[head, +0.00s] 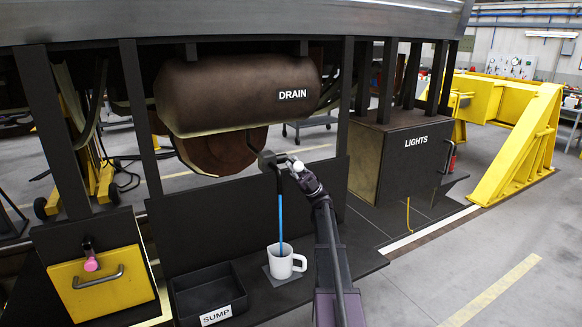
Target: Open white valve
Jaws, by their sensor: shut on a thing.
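The white valve (298,166) shows only as a small pale part below the brown tank marked DRAIN (238,88). My gripper (292,163) reaches up from the front and is shut on it. The fingers hide most of the valve, so its handle angle cannot be told. Beside the gripper a dark spout hangs down. A straight blue line, like a stream of liquid, runs from it into a white mug (281,263). The mug stands upright on a dark square pad on the low ledge.
A black tray marked SUMP (206,291) is left of the mug. A yellow panel (101,291) with a handle and a pink-ended lever is farther left. A dark box marked LIGHTS (403,158) is at right. Dark posts flank the tank.

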